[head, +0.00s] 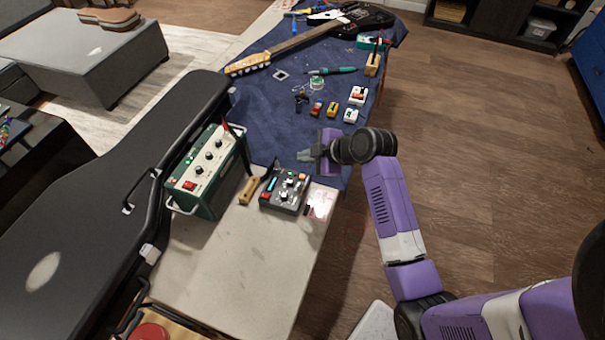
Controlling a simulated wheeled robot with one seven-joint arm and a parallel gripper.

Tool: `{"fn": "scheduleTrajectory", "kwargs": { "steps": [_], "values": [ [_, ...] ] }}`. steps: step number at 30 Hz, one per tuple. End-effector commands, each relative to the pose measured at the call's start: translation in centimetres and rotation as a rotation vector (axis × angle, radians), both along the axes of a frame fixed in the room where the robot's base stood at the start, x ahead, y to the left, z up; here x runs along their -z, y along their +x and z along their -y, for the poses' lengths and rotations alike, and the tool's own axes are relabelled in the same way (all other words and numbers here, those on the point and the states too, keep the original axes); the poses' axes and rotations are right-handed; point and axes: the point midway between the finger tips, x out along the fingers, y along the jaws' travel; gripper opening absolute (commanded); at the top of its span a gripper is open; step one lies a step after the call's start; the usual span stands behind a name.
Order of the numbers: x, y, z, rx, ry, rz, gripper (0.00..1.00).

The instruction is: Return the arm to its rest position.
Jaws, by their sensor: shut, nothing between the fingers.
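My gripper (306,155) is at the end of my purple and black arm, which reaches in from the lower right. The gripper points left over the right edge of the workbench (225,270), above the blue cloth (262,140). It looks shut, with nothing held. A black pedal unit (286,190) with knobs and coloured buttons lies just below it in the picture. A green box (207,168) with dials and a red switch stands to its left.
A black guitar case (110,190) lies along the left. Small pedals (351,115), a soldering iron (330,71) and a guitar (300,40) lie on the cloth beyond the gripper. The wooden floor (470,150) to the right is open.

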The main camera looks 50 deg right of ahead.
Motion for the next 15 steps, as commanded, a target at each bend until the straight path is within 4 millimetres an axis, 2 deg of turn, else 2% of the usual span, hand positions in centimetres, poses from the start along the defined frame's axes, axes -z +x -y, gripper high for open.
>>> {"fn": "scheduleTrajectory", "kwargs": {
  "steps": [11, 15],
  "values": [
    [0.04, -0.01, -0.01, 0.003, 0.004, 0.000, 0.00],
    [-0.43, 0.43, 0.59, 0.074, 0.043, 0.026, 0.00]
  ]
}}
